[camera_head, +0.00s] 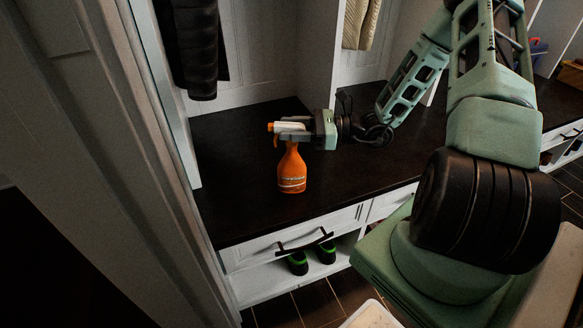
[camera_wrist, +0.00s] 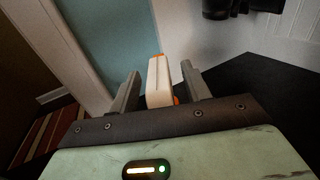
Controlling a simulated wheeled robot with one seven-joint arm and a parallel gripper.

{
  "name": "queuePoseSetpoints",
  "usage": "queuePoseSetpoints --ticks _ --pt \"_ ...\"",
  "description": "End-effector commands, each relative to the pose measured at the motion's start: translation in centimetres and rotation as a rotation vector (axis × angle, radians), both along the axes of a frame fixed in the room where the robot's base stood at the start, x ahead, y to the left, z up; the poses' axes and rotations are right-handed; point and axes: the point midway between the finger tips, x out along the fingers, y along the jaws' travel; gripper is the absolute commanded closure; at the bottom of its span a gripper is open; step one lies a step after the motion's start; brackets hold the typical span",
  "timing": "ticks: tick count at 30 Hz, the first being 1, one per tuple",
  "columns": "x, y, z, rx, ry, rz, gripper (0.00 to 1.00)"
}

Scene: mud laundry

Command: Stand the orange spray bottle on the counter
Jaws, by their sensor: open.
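The orange spray bottle (camera_head: 292,172) stands upright on the dark counter (camera_head: 230,200), near its front edge. Its head is white with an orange nozzle pointing left. My gripper (camera_head: 290,131) is level with the bottle's head, reaching in from the right, with its fingers around the head. In the wrist view, the bottle's white head (camera_wrist: 159,82) lies between the two grey fingers of my gripper (camera_wrist: 157,88). Gaps show on both sides of the head, so the fingers are open. The bottle's body is hidden in the wrist view.
A dark jacket (camera_head: 193,45) hangs at the back left, and a light garment (camera_head: 360,24) hangs further right. A white door frame (camera_head: 165,100) stands close on the left. Green-and-black shoes (camera_head: 298,263) sit on the shelf below the drawer. The counter left of the bottle is clear.

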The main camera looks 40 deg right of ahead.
Motion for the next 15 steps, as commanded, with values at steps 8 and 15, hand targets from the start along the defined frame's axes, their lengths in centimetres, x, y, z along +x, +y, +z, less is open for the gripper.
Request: queuePoseSetpoints --ticks 8,15 --pt "0.09 0.11 0.04 0.000 0.000 0.000 0.64" --pt "0.09 0.09 0.04 0.000 0.000 0.000 1.00"
